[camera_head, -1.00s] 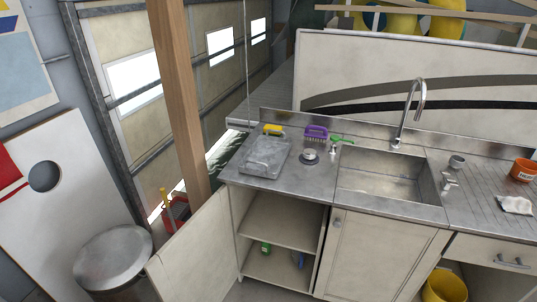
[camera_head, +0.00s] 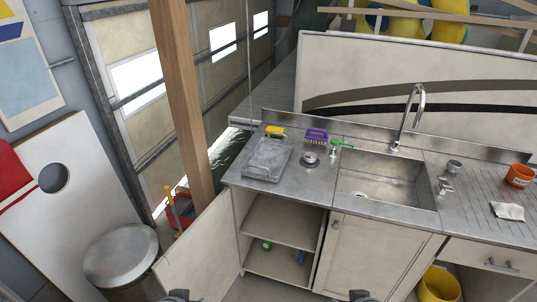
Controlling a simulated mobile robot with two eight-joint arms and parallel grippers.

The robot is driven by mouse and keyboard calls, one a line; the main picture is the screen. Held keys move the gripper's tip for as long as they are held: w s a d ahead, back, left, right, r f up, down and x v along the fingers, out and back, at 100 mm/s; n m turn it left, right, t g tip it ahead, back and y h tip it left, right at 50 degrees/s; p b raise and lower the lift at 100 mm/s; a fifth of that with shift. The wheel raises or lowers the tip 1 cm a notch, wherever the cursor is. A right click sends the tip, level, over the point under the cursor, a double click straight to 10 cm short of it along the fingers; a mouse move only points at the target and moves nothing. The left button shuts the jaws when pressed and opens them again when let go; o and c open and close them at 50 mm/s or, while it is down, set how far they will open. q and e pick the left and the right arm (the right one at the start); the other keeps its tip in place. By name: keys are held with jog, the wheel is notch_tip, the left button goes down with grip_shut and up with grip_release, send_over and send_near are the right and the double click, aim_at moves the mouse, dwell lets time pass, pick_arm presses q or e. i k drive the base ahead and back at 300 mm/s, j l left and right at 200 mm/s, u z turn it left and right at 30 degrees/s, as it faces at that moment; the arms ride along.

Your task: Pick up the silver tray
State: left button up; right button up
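The silver tray (camera_head: 267,160) lies flat on the left end of the metal counter, left of the sink. A yellow item touches or sits just behind its far edge. Nothing holds the tray. The tip of my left gripper (camera_head: 179,295) just shows at the bottom edge, left of centre, and that of my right gripper (camera_head: 360,295) at the bottom edge, right of centre. Both are far below and in front of the tray. Their fingers are too cut off to tell open from shut.
The counter (camera_head: 310,188) holds a purple brush (camera_head: 316,135), a green-handled brush (camera_head: 341,144), a small round metal item (camera_head: 310,157), a sink (camera_head: 385,182) and faucet (camera_head: 408,117). An open cabinet door (camera_head: 200,252) juts out below the tray. A metal bin (camera_head: 121,255) stands left.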

aim_at(267, 159)
jog(key=i+l+u, duration=0.35)
jog(key=i+l, duration=0.15)
jog(key=l, duration=0.2)
jog(key=i+u, duration=0.3)
jog(key=i, duration=0.3)
jog(key=i+l+u, duration=0.35)
jog(key=i, duration=0.25)
